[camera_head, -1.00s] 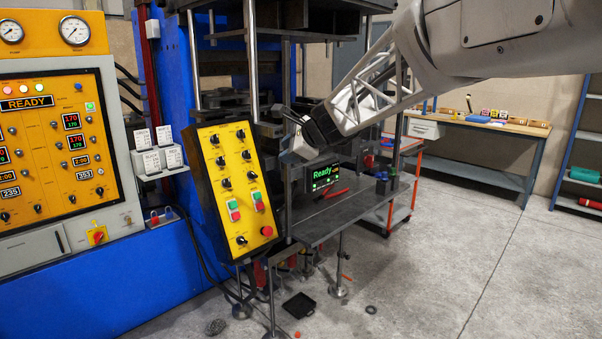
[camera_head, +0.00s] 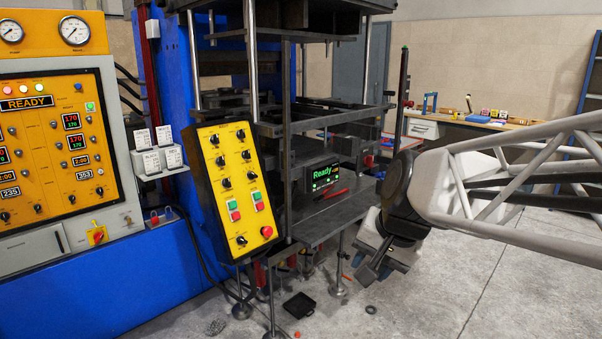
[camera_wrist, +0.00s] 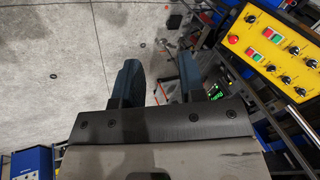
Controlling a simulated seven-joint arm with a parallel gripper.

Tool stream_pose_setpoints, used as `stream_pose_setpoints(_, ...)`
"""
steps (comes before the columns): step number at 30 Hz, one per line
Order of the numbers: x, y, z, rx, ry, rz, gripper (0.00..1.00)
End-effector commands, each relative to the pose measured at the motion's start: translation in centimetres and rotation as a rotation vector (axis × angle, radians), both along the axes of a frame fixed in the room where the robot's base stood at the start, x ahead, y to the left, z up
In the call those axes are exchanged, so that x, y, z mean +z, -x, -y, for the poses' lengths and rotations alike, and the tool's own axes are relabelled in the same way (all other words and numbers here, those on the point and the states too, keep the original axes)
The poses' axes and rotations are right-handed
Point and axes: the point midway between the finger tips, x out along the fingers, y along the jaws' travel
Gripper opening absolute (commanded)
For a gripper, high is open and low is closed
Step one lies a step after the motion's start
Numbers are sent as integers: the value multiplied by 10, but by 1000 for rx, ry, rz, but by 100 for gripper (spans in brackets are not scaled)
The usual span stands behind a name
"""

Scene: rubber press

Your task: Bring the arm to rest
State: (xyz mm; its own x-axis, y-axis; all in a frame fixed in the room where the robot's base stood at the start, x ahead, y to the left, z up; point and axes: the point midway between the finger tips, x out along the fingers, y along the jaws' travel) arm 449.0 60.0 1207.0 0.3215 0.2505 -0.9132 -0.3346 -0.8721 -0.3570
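My gripper (camera_head: 372,266) hangs at the end of my arm, pointing down and to the left, in front of the right part of the press table in the head view. In the wrist view my gripper (camera_wrist: 160,82) shows two dark blue-grey fingers standing apart, with floor visible between them. It is open and holds nothing that I can see. My arm comes in from the right edge of the head view.
The press table (camera_head: 318,228) carries a small "Ready" screen (camera_head: 324,175) and a red-handled tool (camera_head: 330,196). A yellow control box (camera_head: 222,195) stands left of it. A black tray (camera_head: 299,305) lies on the floor. Open floor (camera_head: 480,290) spreads right.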

Motion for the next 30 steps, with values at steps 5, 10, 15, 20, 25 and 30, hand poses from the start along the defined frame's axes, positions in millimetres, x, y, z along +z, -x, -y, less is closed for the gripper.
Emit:
stream_pose_setpoints(5,-27,58,27,135,154,-11,37)
stream_pose_setpoints(10,-50,102,48,248,276,-29,37)
stream_pose_setpoints(15,-64,126,60,316,348,-45,37)
stream_pose_setpoints(20,-69,134,64,339,370,-53,37)
stream_pose_setpoints(25,-68,134,64,339,371,-53,37)
stream_pose_setpoints(30,-68,134,64,339,370,-53,37)
